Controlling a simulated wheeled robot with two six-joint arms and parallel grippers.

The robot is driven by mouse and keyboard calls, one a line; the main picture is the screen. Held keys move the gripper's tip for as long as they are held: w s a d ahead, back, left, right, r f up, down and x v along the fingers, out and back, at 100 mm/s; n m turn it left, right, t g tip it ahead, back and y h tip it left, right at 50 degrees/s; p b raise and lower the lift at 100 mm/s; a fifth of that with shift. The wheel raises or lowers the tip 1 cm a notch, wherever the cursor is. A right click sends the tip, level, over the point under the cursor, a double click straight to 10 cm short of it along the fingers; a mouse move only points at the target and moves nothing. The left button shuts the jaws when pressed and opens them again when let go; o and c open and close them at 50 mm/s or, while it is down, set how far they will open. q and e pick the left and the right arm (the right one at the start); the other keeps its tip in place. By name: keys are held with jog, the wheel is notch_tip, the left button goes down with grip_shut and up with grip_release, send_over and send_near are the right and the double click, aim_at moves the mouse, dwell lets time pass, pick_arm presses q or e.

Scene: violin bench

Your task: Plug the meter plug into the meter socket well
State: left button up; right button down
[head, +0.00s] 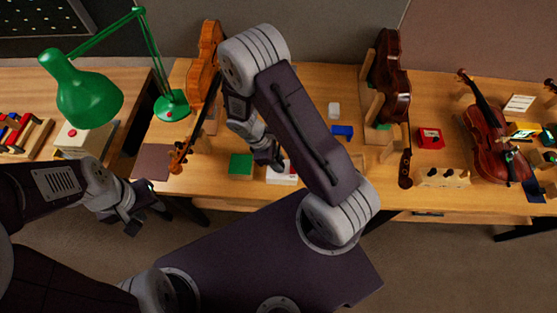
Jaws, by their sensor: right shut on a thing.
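My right gripper (272,160) points down over the middle of the bench, just above a small white block with a red mark (284,174). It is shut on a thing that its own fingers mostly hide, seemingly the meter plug. The white block may be the meter with the socket well, but I cannot make out a well. Whether the plug touches the block cannot be told. My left gripper (142,208) is off the bench's front edge at the left, empty, its fingers apart.
A green pad (241,164) lies left of the white block, a blue block (342,131) behind it. Violins stand on both sides (205,62) (390,75); another (490,140) lies at the right. A red box (430,138) and green lamp (85,90) also stand here.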

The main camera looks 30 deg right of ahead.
jog(key=shift+f+b, duration=0.7)
jog(key=shift+f, duration=0.2)
jog(key=c, duration=0.9)
grip_release()
jog(key=v, duration=0.9)
jog(key=shift+b, duration=0.3)
